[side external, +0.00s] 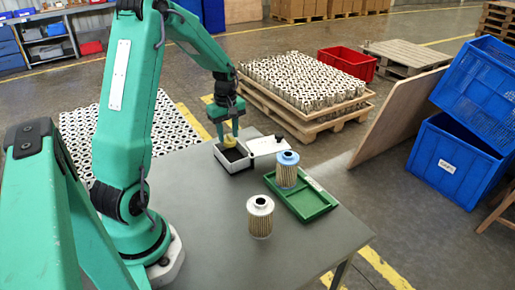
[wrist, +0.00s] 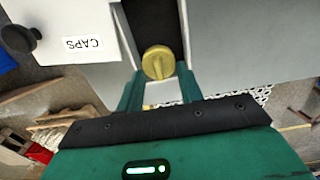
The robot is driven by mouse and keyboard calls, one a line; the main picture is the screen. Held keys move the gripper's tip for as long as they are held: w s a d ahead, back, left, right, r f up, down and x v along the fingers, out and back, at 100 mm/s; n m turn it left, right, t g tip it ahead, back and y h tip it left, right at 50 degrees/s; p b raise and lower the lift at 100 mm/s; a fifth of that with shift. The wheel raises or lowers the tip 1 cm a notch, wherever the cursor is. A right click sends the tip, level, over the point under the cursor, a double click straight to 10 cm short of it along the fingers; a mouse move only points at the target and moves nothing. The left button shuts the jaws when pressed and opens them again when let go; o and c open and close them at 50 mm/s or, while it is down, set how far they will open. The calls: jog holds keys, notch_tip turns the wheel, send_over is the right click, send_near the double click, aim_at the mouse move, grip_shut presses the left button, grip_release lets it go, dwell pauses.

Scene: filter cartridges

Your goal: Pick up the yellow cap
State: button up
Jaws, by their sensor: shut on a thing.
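The yellow cap (wrist: 158,62) is between the two green fingers of my gripper (wrist: 160,88) in the wrist view. In the side view, my gripper (side external: 229,134) points down at the back of the table and the yellow cap (side external: 230,141) shows small between its fingertips. The fingers are shut on the cap. The cap is over an open box with a dark inside (side external: 233,156). I cannot tell whether the cap touches the box floor.
A white lid marked CAPS (wrist: 75,42) with a black knob lies beside the box. A filter cartridge with a blue cap (side external: 287,170) stands on a green tray (side external: 318,208). An uncapped cartridge (side external: 260,217) stands on the grey table (side external: 195,230). The table's left middle is clear.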

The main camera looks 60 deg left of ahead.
jog(key=d+r, duration=0.6)
jog(key=d, duration=0.4)
jog(key=shift+w+d+r, duration=0.15)
jog(key=shift+w+d, duration=0.25)
jog(key=shift+w, duration=0.05)
notch_tip(320, 180, up, 4)
send_over(287, 152)
jog(key=shift+f, duration=0.25)
jog(key=shift+f, duration=1.7)
jog(key=shift+f, duration=0.6)
dwell(1.3)
